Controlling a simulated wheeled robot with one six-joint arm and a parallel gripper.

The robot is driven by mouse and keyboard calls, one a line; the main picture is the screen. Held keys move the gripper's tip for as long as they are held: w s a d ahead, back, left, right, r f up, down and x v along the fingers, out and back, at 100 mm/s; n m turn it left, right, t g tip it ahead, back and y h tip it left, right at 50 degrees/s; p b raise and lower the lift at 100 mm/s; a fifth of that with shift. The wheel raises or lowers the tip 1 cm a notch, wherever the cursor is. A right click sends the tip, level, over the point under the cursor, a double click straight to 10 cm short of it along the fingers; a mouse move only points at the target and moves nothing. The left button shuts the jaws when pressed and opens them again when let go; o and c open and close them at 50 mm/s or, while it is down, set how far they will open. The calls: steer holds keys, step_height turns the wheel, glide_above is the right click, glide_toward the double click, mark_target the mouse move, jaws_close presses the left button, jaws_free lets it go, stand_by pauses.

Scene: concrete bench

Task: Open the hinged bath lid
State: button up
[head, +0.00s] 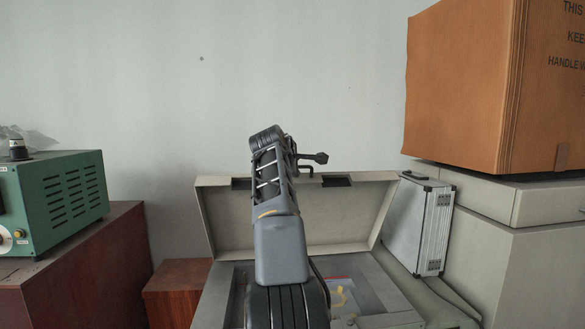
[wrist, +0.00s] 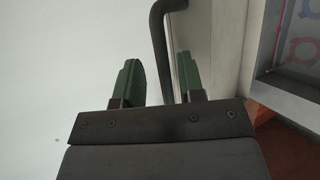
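The bath lid (head: 345,215) stands raised and leans back behind the open bath (head: 385,292) in the head view. In the wrist view, a pale panel, probably part of the lid (wrist: 215,45), runs beside a dark bent handle bar (wrist: 160,35). My gripper (wrist: 157,75) has two green fingers spread apart. The bar passes between them, closer to the right finger, with a clear gap to the left one. Whether it touches the right finger is not clear. In the head view my arm covers the middle of the lid and the fingers cannot be made out.
A green instrument box (head: 65,197) stands at left on a red-brown cabinet (head: 85,265). A silver case (head: 420,225) stands upright close to the lid's right side. A large cardboard box (head: 470,85) sits on pale cabinets at right. The wall behind is bare.

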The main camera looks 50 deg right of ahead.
steer(key=b+v, duration=0.1)
steer(key=v, duration=1.2)
steer(key=shift+r+b, duration=0.15)
steer(key=shift+b, duration=0.2)
steer(key=shift+a, duration=0.1)
